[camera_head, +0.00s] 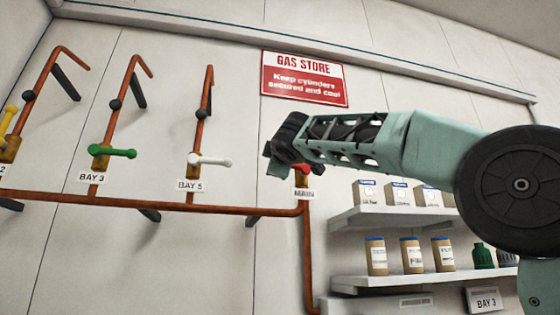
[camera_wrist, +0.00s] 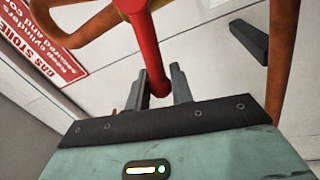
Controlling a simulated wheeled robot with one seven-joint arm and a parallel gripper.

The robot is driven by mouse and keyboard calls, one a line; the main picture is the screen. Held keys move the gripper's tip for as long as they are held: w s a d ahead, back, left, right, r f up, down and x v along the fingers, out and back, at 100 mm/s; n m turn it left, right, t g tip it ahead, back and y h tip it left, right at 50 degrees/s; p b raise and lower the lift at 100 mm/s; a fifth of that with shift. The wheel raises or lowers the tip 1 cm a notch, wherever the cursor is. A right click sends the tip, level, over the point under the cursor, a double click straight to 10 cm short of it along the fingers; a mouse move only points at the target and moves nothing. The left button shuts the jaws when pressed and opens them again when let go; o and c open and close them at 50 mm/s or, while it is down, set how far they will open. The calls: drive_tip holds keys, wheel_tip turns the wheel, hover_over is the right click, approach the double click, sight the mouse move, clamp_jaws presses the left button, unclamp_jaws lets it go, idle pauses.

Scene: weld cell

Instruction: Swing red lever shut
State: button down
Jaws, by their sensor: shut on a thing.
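The red lever (camera_wrist: 146,45) runs down the wrist view, and its rounded end lies between the two dark fingers of my gripper (camera_wrist: 158,88). My gripper is shut on that end. In the head view a small patch of the red lever (camera_head: 302,168) shows just above the MAIN label (camera_head: 304,193). The rest of it is hidden behind my gripper (camera_head: 277,162) and forearm. The copper pipe (camera_head: 307,250) of the MAIN valve drops below the label.
To the left are a white lever (camera_head: 211,161) at BAY 5, a green lever (camera_head: 115,152) at BAY 3 and a yellow lever (camera_head: 9,120). A GAS STORE sign (camera_head: 304,78) hangs above. Shelves (camera_head: 390,279) with boxes and jars stand below my arm.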

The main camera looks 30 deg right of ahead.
drive_tip(key=shift+a+f+n+y+b, duration=0.1)
drive_tip(key=shift+f+n+y+b, duration=0.15)
drive_tip(key=shift+f+n, duration=0.4)
drive_tip(key=shift+a+f+n+y+b, duration=0.15)
drive_tip(key=shift+f+n+y, duration=0.15)
drive_tip(key=shift+n, duration=0.65)
drive_tip(key=shift+d+f, duration=0.1)
drive_tip(key=c, duration=1.5)
unclamp_jaws()
drive_tip(key=shift+o, duration=0.2)
drive_tip(key=b+v, duration=0.7)
drive_tip(key=v, duration=1)
drive_tip(key=shift+f+b, duration=0.3)
drive_tip(key=shift+f, duration=0.05)
drive_tip(key=shift+s, duration=0.1)
